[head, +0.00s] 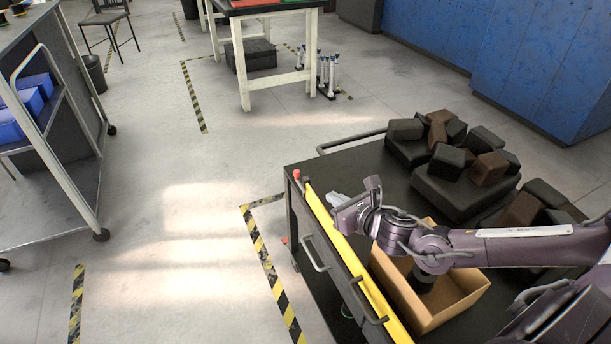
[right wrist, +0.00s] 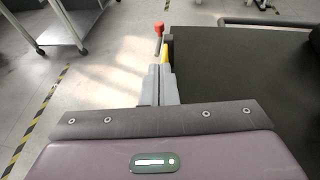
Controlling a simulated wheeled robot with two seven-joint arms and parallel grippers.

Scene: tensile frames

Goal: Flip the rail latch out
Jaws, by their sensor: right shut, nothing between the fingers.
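A yellow rail (head: 356,268) runs along the left edge of the dark cart (head: 350,165). A small red knob (head: 297,174), perhaps the latch's end, stands at the rail's far end; the red knob also shows in the right wrist view (right wrist: 159,29), just beyond my fingertips. My right gripper (head: 334,198) is shut and empty over the far part of the rail, on the near side of the knob. In the right wrist view its pale fingers (right wrist: 160,84) are together and hide part of the yellow rail (right wrist: 165,50). My left gripper is out of view.
An open cardboard box (head: 458,303) sits on the cart beneath my right arm. Dark and brown blocks (head: 467,160) are piled at the cart's back right. Handles (head: 315,254) stick out from its left side.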

